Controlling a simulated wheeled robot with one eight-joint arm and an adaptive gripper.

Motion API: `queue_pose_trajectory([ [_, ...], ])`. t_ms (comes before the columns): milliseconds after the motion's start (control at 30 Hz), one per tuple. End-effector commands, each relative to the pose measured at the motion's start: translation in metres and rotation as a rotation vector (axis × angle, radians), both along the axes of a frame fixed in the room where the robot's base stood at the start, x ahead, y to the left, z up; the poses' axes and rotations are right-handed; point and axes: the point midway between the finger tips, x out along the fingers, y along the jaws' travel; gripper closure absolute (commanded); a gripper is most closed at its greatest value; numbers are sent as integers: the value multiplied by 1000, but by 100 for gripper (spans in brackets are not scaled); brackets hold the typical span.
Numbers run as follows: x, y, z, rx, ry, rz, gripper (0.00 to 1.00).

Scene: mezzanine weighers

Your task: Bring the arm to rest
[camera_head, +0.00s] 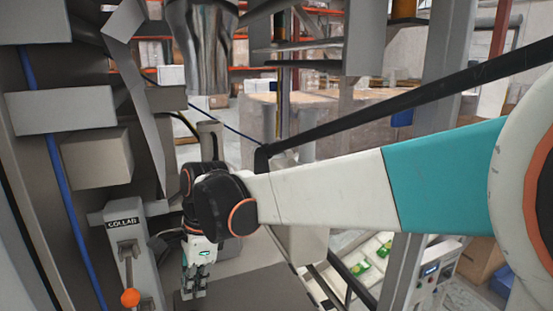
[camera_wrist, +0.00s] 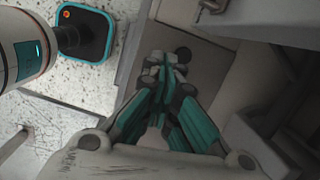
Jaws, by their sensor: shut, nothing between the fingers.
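My arm stretches from the right edge of the head view to the left, white and teal. At its end my gripper (camera_head: 194,280) points down beside the grey machine frame. In the wrist view my gripper (camera_wrist: 160,72) is shut, its fingers together and nothing between them. Below it lies a dark grey flat plate (camera_wrist: 190,75); I cannot tell how far below the fingertips it is.
A grey post labelled COLLAB (camera_head: 124,222) with an orange-knobbed lever (camera_head: 130,297) stands left of my gripper. A black rail (camera_head: 400,103) runs behind my arm. A conveyor with green packs (camera_head: 361,267) lies below right. Speckled floor (camera_wrist: 60,110) shows at the wrist view's left.

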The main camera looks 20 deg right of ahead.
Motion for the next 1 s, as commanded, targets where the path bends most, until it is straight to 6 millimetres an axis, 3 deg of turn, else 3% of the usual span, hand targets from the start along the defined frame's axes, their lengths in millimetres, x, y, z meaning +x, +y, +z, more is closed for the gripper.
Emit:
queue_pose_trajectory([
  [267,-21,-25,-25,-24,-111,169,100],
  [467,-43,-52,-56,-79,-241,376,100],
  [800,-100,-113,-146,-327,-504,912,100],
  [1000,-128,-140,-198,-512,-589,1200,100],
])
